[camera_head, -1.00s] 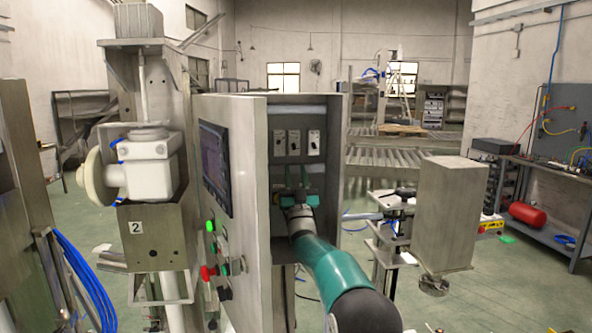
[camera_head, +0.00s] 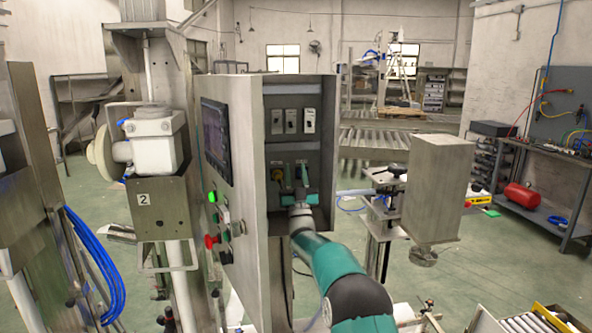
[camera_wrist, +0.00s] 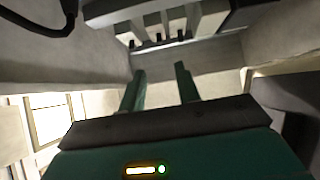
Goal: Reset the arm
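My arm (camera_head: 335,265), teal and black, reaches into the open grey control cabinet (camera_head: 328,130) in the head view. My gripper (camera_head: 293,178) is inside the cabinet, below a row of white switches (camera_head: 291,121). In the wrist view, the two green fingers of my gripper (camera_wrist: 160,69) stand apart with nothing between them. The switches (camera_wrist: 165,22) hang beyond the fingertips there.
A grey box (camera_head: 438,190) on a stand is to the right of my arm. A machine column (camera_head: 160,205) stands further left. Green floor shows between them.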

